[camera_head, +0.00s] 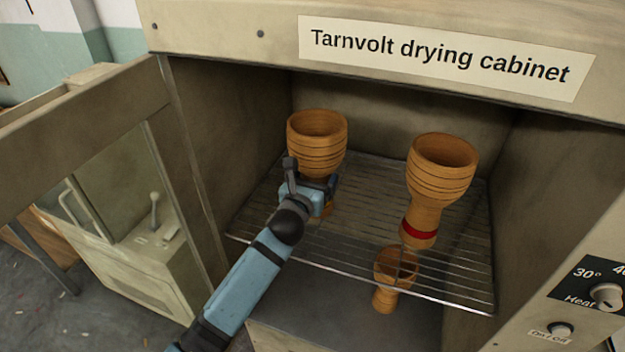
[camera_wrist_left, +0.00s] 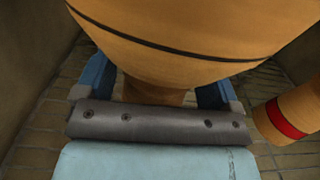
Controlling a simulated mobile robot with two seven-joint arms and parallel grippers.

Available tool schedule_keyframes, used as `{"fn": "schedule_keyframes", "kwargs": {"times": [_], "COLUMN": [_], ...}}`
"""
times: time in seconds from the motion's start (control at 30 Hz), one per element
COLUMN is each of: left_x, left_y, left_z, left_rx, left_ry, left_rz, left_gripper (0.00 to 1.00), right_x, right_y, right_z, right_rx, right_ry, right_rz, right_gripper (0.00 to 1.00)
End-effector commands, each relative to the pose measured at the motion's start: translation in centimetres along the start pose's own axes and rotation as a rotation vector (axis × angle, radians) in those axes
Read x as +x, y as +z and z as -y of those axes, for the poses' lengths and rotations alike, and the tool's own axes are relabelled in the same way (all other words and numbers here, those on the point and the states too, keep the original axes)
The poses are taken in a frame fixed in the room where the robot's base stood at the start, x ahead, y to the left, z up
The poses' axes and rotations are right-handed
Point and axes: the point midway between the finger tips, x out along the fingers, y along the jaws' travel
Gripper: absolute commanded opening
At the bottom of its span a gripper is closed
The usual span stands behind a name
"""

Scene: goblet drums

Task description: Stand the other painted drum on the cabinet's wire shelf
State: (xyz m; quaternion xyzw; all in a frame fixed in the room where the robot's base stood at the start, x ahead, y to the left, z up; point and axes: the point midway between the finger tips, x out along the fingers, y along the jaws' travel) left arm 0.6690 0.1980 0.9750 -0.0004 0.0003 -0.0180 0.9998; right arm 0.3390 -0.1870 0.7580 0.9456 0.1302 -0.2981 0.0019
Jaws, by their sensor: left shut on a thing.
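My left gripper (camera_head: 318,187) is shut on the narrow waist of an orange wooden goblet drum (camera_head: 317,140) with dark rings. That drum is upright, bowl up, over the back left of the wire shelf (camera_head: 345,238); the gripper hides much of its lower part, so I cannot tell whether its foot touches the wires. The bowl also fills the top of the left wrist view (camera_wrist_left: 180,35). A second drum (camera_head: 440,170), with a red painted band, stands upright on the shelf to the right; its banded lower part shows in the left wrist view (camera_wrist_left: 290,122). My right gripper is not in view.
A smaller-looking drum (camera_head: 385,298) is below the shelf, partly behind its front wires. The cabinet's side walls and top panel (camera_head: 230,25) frame the opening. An open door with a window (camera_head: 85,130) is at left. Shelf between the two upper drums is clear.

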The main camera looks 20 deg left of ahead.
Motion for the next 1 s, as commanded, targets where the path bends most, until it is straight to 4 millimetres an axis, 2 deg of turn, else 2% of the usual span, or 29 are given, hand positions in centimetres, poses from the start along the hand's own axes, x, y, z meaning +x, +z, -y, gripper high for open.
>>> {"fn": "schedule_keyframes", "kwargs": {"times": [0.2,0.23,0.27,0.3,0.6,0.77,1.0], "left_x": [0.0,0.0,0.0,0.0,-0.1,-2.8,-8.1], "left_y": [-0.2,-0.4,-0.4,-0.4,0.2,0.3,0.2], "left_z": [0.0,0.0,0.0,0.0,0.0,0.0,0.0], "left_rx": [0.001,0.000,0.000,0.000,-0.001,0.001,0.000], "left_ry": [-0.001,-0.001,-0.001,-0.001,0.000,-0.001,0.000], "left_rz": [0.003,0.000,0.000,0.000,0.000,-0.003,-0.002], "left_gripper": [0.43,0.90,0.97,1.00,1.00,1.00,1.00], "right_x": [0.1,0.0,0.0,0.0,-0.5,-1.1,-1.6], "right_y": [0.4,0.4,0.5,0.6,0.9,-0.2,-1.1], "right_z": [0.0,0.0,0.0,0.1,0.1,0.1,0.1], "right_rx": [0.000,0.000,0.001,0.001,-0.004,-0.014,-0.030], "right_ry": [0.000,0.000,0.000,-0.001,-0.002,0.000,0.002], "right_rz": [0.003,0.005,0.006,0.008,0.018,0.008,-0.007], "right_gripper": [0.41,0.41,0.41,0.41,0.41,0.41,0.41]}}
